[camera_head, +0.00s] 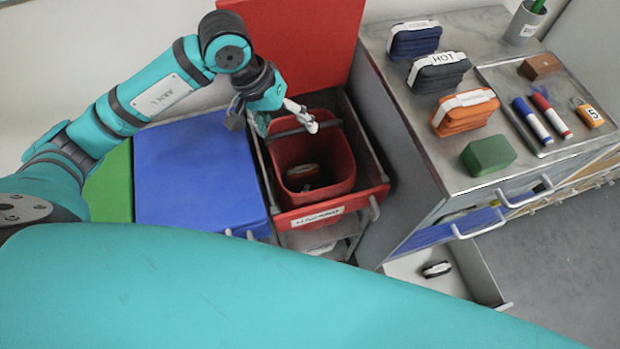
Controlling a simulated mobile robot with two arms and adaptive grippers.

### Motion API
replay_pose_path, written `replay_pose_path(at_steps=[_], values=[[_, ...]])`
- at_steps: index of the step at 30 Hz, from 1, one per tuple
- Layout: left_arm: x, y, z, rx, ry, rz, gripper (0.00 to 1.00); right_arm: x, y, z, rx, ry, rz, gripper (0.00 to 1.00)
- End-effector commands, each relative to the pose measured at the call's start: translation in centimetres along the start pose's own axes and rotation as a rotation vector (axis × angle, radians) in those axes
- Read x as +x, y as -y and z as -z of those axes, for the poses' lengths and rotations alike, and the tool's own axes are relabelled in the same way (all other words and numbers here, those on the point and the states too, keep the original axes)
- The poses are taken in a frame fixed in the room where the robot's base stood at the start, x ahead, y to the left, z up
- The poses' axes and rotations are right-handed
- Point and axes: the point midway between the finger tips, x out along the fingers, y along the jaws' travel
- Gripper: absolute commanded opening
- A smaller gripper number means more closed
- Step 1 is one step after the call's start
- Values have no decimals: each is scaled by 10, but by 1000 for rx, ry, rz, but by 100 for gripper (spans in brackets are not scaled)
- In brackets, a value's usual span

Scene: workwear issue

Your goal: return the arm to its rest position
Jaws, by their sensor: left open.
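My left arm comes in from the left and reaches over the containers along the wall. My left gripper (287,122) is open above the red bin (335,181), near its rear left rim. Nothing shows between its fingers. Inside the red bin lies a small brownish item with a pale band (302,172), too small to tell clearly. My right gripper is not in view.
The red lid (310,42) stands raised behind the bin. Blue (190,165) and green (110,187) lids are shut to its left. The metal counter (400,101) at right holds banded bundles, a green block and a tray. An open drawer (413,268) juts out below.

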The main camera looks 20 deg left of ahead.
Motion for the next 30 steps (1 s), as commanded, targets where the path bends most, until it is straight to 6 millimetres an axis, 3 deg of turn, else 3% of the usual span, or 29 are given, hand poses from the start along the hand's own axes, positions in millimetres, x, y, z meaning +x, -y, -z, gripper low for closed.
replay_pose_path(at_steps=[19, 30], values=[[-11, -1, 0, 1, 0, 0, 83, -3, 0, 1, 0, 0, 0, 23], [-69, -19, 9, 1, 0, 0, 83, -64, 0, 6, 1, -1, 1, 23]])
